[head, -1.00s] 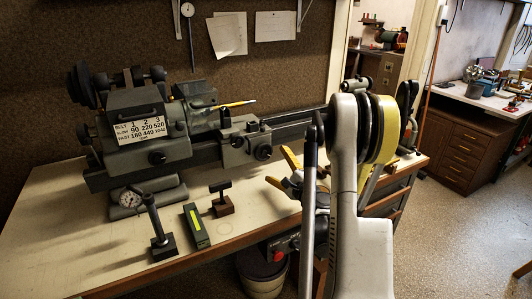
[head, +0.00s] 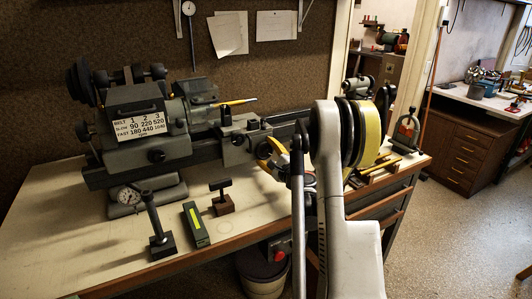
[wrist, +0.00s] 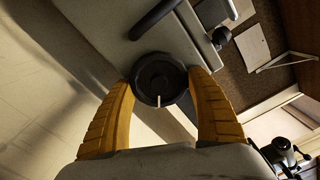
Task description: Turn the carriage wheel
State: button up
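My gripper (wrist: 162,84) is open, with one ribbed yellow finger on each side of the wheel. Both fingertips are very close to the rim; I cannot tell whether they touch it. In the head view my gripper (head: 268,154) is at the carriage's front right.
The lathe headstock (head: 148,132) stands to the left. The bench front left is clear.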

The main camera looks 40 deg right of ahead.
jog(key=shift+c, duration=0.9)
jog(key=shift+n, duration=1.1)
jog(key=o, duration=1.2)
jog(key=shift+s, duration=0.1)
jog(key=v, duration=1.2)
jog(key=shift+d, duration=0.1)
